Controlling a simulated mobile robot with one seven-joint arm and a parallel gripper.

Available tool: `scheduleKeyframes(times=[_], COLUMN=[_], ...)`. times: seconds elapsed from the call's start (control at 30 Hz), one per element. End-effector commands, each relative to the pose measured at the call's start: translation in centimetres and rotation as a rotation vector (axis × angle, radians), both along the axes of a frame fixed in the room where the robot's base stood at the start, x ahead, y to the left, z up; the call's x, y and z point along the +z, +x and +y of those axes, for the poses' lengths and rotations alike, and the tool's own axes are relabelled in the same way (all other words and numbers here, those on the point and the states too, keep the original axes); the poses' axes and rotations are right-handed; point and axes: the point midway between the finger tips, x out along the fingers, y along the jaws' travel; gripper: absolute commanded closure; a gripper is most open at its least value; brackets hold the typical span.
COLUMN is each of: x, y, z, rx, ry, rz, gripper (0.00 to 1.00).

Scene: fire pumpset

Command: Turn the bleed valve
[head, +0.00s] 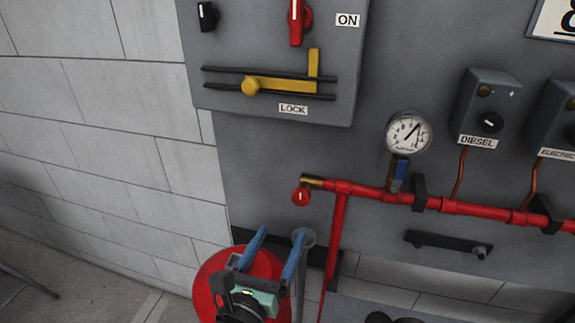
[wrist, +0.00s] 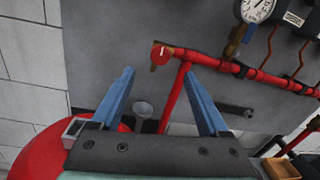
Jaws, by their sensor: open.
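A small red round valve knob (head: 301,197) with a white mark sits on a brass fitting at the left end of a red pipe (head: 450,207). It also shows in the wrist view (wrist: 160,55), upper middle, just above and between my fingertips. No label on it can be read. A blue lever valve (head: 399,175) sits below the pressure gauge (head: 408,134). My gripper (head: 280,234) is open, its two blue fingers apart and empty. In the head view it is below and a little left of the red knob; in the wrist view (wrist: 157,70) both fingers point toward the panel.
A grey funnel-topped pipe (head: 304,237) stands below the knob, near my right finger. A large red rounded body (head: 206,283) is behind and below my gripper. A control box (head: 230,110) with a yellow lever hangs above. A vertical red pipe (head: 334,240) runs down right of the knob.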

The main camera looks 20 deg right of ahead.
Motion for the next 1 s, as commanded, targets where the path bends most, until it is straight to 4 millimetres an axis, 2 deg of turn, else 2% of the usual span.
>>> scheduleKeyframes(times=[0.13,0.27,0.7,1.0], x=[-0.3,-0.3,-0.3,-0.4], y=[0.0,1.1,7.8,9.9], z=[-0.3,-1.2,-6.5,-8.0], rx=[-0.01,-0.01,-0.01,-0.008], ry=[0.032,0.031,0.028,0.028], rz=[0.013,0.011,0.011,0.011], gripper=[0.22,0.22,0.22,0.22])
